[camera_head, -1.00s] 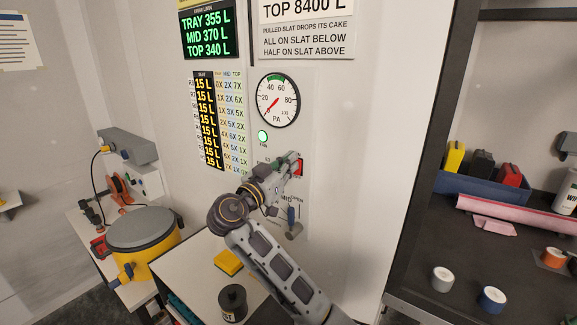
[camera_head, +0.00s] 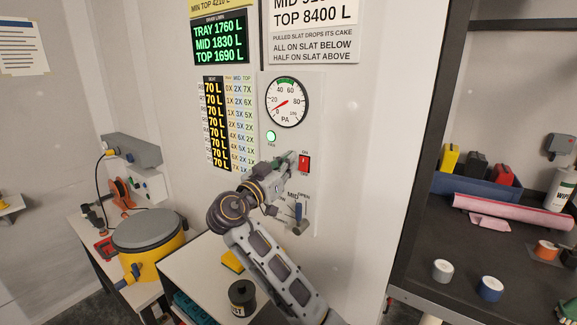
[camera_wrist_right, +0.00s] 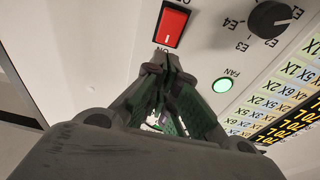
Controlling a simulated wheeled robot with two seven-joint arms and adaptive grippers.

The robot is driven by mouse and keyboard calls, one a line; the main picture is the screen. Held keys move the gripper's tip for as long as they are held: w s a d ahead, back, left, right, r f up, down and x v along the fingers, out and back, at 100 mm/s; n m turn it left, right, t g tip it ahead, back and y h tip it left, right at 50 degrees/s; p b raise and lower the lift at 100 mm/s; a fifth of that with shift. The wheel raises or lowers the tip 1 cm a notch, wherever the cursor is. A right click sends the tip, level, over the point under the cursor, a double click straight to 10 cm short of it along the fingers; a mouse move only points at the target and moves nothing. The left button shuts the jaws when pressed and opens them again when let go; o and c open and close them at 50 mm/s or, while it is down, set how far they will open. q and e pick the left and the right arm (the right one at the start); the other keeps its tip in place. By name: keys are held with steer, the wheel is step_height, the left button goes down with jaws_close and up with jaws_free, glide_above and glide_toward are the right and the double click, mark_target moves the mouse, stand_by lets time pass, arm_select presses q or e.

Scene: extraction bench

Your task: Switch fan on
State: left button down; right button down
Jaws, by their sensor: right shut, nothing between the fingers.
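The fan switch is a red rocker (camera_head: 304,163) on the wall panel, and it also shows in the wrist view (camera_wrist_right: 173,25). The round FAN lamp (camera_head: 270,137) glows green, also in the wrist view (camera_wrist_right: 222,85). My right gripper (camera_head: 290,160) is shut and empty. Its fingertips (camera_wrist_right: 162,62) are just beside the switch, with a small gap in the head view; the wrist view does not settle the exact distance. The switch is mostly unhidden in both views. My left gripper is not in view.
A round PA gauge (camera_head: 287,102) is above the switch. A dark knob (camera_wrist_right: 269,19) is near it in the wrist view. A blue-handled lever (camera_head: 298,214) sits below. A black-lidded jar (camera_head: 242,297) stands on the white bench. A dark shelf (camera_head: 420,270) is at right.

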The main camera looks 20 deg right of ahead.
steer(key=s+a+r+b, duration=0.1)
steer(key=s+a+b, duration=0.1)
steer(key=s+a, duration=0.3)
steer(key=shift+s+a+r+b, duration=0.15)
steer(key=shift+s+a+b, duration=0.25)
steer(key=shift+a, duration=0.75)
